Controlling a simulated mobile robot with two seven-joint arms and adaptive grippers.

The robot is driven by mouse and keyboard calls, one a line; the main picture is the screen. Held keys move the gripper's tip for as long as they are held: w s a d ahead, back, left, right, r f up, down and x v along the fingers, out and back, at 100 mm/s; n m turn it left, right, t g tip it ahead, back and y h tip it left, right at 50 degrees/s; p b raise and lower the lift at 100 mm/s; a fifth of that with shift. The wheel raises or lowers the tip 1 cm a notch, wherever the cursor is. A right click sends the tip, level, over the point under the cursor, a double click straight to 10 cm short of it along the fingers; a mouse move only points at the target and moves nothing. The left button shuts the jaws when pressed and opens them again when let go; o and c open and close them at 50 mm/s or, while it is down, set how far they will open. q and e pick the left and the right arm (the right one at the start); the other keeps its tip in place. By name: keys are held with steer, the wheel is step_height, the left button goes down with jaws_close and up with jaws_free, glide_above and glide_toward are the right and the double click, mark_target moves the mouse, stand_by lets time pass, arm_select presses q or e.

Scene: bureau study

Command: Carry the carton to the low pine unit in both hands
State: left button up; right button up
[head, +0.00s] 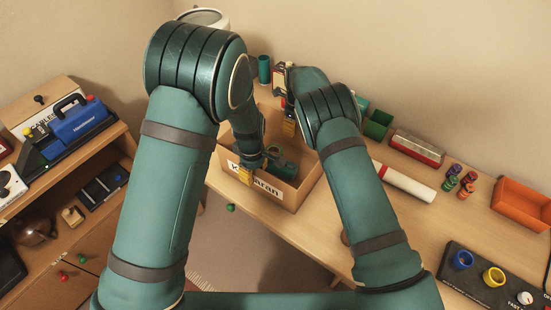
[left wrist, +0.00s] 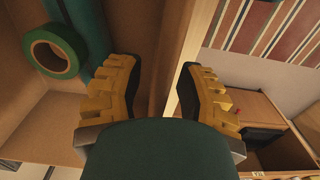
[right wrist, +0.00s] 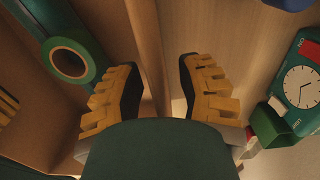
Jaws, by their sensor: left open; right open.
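The open-topped carton (head: 305,187) stands on the desk, with a printed label partly hidden on its front. My left gripper (head: 245,175) is open at the front wall, with the carton's wall (left wrist: 165,40) between its fingers in the left wrist view. My right gripper (head: 289,128) is open at the far wall; in the right wrist view the carton's wall (right wrist: 147,45) runs between its fingers. A green tape roll (left wrist: 55,50) lies inside. Whether the fingers touch the walls I cannot tell. A low pine-coloured unit (head: 120,140) is at the left.
The unit's top holds a blue case (head: 80,122) and other items. On the desk (head: 330,235), a white-and-red roll (head: 405,184), an orange bin (head: 522,203), a green box (head: 378,124) and a dark tray (head: 480,270) lie right of the carton. Floor shows between desk and unit.

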arm_select(q)
steer(key=shift+o, duration=0.3)
arm_select(e)
steer(key=shift+o, duration=0.3)
arm_select(q)
jaws_close()
arm_select(e)
jaws_close()
arm_select(q)
steer(key=shift+r, duration=0.1)
arm_select(e)
steer(key=shift+r, duration=0.1)
